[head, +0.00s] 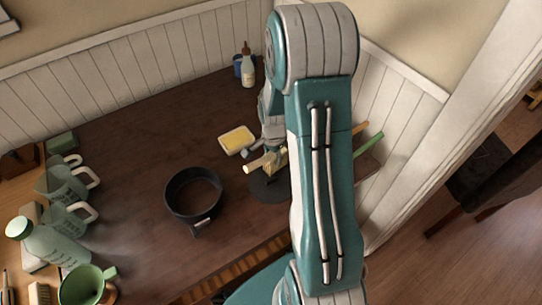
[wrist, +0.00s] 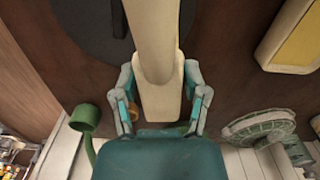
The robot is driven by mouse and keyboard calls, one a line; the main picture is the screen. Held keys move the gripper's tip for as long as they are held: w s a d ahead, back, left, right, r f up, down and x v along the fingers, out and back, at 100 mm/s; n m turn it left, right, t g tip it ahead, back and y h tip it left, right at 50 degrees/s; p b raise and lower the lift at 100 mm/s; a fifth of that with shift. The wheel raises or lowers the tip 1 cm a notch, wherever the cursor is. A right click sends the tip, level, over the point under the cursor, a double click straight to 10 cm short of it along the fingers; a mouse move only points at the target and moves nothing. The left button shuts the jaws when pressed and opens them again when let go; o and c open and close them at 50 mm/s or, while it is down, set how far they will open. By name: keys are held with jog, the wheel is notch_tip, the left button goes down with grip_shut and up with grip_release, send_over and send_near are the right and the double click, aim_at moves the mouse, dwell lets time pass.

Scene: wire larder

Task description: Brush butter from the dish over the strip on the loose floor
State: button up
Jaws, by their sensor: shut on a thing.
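My gripper (wrist: 160,98) is shut on a cream, thick-handled thing, seemingly the brush (wrist: 152,45). In the wrist view the brush runs from between the fingers past the top edge. In the head view its pale end (head: 256,164) points left above the loose floor; I cannot make out bristles. The loose floor (head: 263,193) is a dark round disc on the table, partly hidden by my arm; part of it shows in the wrist view (wrist: 84,22). The dish (head: 224,148) holds yellow butter (head: 238,139), behind and left of the brush. I cannot make out the strip.
A black ring tin (head: 178,207) stands left of the loose floor. A dropper bottle (head: 247,68) and blue cup stand by the back wall. Green-and-white jugs, a bottle (head: 55,245) and a green cup (head: 84,288) crowd the left. Green-handled things (head: 369,142) are right of my arm.

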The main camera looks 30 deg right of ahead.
aim_at(263, 158)
jog(key=shift+s+a+r, duration=0.1)
jog(key=shift+s+a, duration=0.05)
jog(key=shift+a, duration=0.85)
jog(key=shift+s+a, duration=0.15)
jog(key=shift+a, duration=0.8)
jog(key=shift+w+d, duration=0.2)
jog(key=shift+d, duration=1)
jog(key=shift+a+f, duration=0.1)
jog(key=shift+f, duration=0.2)
jog(key=shift+a+r, duration=0.1)
jog(key=shift+a, duration=1.15)
jog(key=shift+w+d, duration=0.15)
jog(key=shift+d, duration=1.1)
